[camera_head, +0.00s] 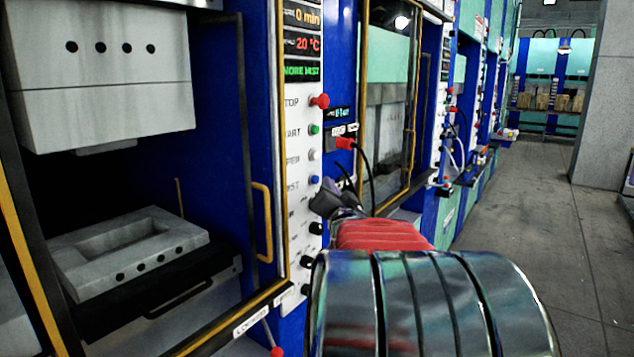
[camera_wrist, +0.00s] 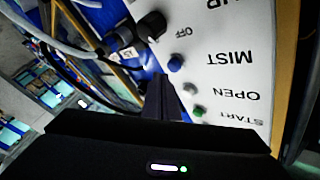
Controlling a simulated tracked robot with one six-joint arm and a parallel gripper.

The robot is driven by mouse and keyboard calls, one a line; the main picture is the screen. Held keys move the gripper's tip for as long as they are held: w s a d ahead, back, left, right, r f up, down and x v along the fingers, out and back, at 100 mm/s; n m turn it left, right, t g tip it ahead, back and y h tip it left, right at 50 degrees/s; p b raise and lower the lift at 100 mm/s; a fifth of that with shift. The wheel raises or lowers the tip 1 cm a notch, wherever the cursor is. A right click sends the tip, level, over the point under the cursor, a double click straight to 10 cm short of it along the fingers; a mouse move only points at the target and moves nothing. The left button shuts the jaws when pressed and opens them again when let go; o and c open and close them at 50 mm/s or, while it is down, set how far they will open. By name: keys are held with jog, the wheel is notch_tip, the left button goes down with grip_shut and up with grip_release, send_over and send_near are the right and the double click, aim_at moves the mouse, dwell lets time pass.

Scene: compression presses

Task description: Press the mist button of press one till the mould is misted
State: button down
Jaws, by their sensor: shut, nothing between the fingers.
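Press one's white control panel (camera_head: 300,215) fills the middle of the head view. Its blue mist button (camera_head: 314,180) sits below the white open button (camera_head: 314,155). In the wrist view the blue button (camera_wrist: 175,62) is beside the word MIST. My gripper (camera_head: 322,202) is shut and empty, close to the panel just below the mist button. In the wrist view my fingertips (camera_wrist: 161,78) lie just left of the blue button; I cannot tell whether they touch it. The grey lower mould (camera_head: 190,238) lies in the open press. The panel's green display line (camera_head: 301,71) reads MORE MIST.
A red stop button (camera_head: 320,101) and green start button (camera_head: 314,129) sit higher on the panel. Black knobs (camera_head: 316,228) are below. A yellow door handle (camera_head: 262,222) stands left of the panel. Other presses line the right, with open floor (camera_head: 545,220) beside them.

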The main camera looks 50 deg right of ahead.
jog(key=s, duration=0.5)
jog(key=shift+d, duration=0.2)
dwell(0.3)
jog(key=shift+s, duration=0.15)
dwell(0.8)
